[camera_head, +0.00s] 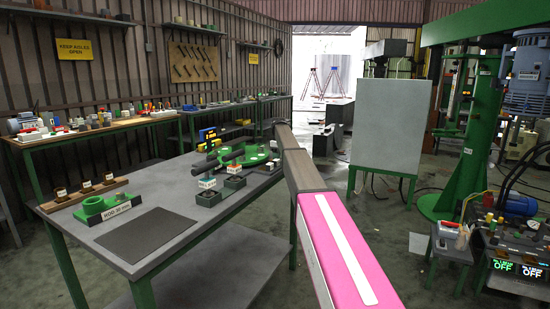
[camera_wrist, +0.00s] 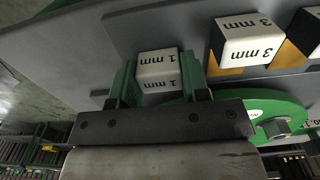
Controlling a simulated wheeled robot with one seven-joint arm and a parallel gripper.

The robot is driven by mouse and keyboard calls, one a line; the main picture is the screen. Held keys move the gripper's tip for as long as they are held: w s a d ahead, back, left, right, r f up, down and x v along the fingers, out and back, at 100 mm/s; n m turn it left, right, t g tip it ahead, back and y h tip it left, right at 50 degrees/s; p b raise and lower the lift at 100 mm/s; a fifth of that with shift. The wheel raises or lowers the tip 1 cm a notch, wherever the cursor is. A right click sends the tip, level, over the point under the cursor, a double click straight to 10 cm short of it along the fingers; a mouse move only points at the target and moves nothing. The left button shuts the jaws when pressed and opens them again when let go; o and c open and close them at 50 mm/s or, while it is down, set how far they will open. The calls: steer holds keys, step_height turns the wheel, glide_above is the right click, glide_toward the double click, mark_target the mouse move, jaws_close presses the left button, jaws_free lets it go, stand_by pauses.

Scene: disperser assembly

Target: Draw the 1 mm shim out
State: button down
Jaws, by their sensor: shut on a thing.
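The 1 mm shim's white block (camera_wrist: 158,70), marked "1 mm" on two faces, is in the wrist view between the green fingers of my gripper (camera_wrist: 157,74). The fingers are shut on its two sides. A grey flat surface lies behind the block. Whether the shim's thin part is seated in anything is hidden. In the head view my arm covers the gripper and this block.
A white block marked "3 mm" (camera_wrist: 248,42) stands close to the right of my gripper. A green round part with a bolt (camera_wrist: 276,127) is below it. In the head view, a grey table (camera_head: 160,262) carries a dark mat (camera_head: 144,229) and a green ring part (camera_head: 104,208).

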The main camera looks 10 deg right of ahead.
steer(key=shift+s+d, duration=0.8)
steer(key=shift+d, duration=0.25)
steer(key=c, duration=0.6)
jaws_free()
steer(key=shift+d, duration=0.1)
step_height(320, 180, up, 11)
steer(key=shift+f, duration=0.1)
